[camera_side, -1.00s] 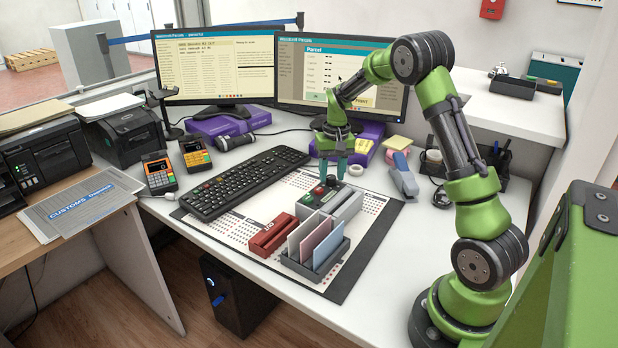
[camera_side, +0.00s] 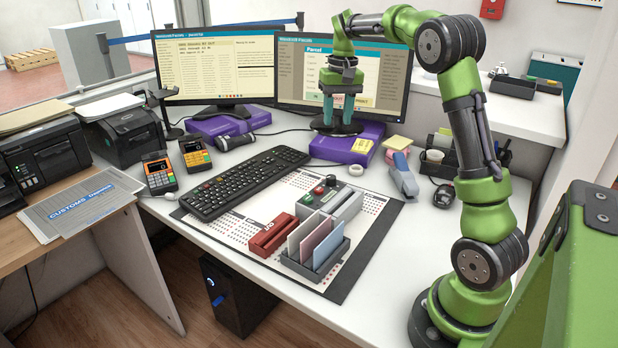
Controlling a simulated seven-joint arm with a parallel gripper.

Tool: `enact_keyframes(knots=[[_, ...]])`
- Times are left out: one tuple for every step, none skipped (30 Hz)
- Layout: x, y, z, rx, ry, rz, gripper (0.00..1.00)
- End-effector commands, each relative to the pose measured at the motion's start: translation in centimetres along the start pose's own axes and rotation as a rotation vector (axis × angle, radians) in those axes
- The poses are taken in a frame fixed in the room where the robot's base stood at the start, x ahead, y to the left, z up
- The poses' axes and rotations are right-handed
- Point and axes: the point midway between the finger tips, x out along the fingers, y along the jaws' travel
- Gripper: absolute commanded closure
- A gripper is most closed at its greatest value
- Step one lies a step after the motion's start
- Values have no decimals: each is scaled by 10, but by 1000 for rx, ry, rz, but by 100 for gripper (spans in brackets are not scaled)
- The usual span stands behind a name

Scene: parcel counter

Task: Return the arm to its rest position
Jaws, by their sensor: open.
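My gripper (camera_side: 339,121) is open and points down in front of the right monitor (camera_side: 390,85). Its teal fingers are apart with nothing seen between them. It hangs well above the desk mat, with the purple box (camera_side: 325,148) under the right monitor behind or below its fingertips; I cannot tell the exact gap. My green arm is raised and reaches across from the right of the counter.
A grey device with red and green buttons (camera_side: 338,202), a red holder (camera_side: 272,236) and a tray with upright cards (camera_side: 331,262) sit on the mat (camera_side: 362,262). A keyboard (camera_side: 246,183) lies left. A stapler (camera_side: 403,175) stands right.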

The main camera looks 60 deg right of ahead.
Motion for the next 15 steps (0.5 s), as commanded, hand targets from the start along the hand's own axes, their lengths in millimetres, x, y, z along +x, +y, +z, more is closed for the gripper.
enact_keyframes(knots=[[0, 0, 0, 0, 0, 0, 58], [0, 0, 0, 0, 0, 0, 58], [0, 0, 0, 0, 0, 0, 58], [0, 0, 0, 0, 0, 0, 58], [0, 0, 0, 0, 0, 0, 58], [0, 0, 0, 1, 0, 0, 58], [0, 0, 0, 3, 1, 0, 58], [0, 0, -1, 7, 5, 2, 58], [1, 1, -3, 13, 16, 3, 58], [4, 2, -4, 17, 21, 5, 58], [11, 2, -3, 22, 18, 6, 58], [16, 2, 1, 27, 21, 3, 58], [18, 1, 6, 28, 27, -4, 58], [19, -2, 12, 25, 37, -14, 58], [18, -8, 22, 17, 53, -30, 58]])
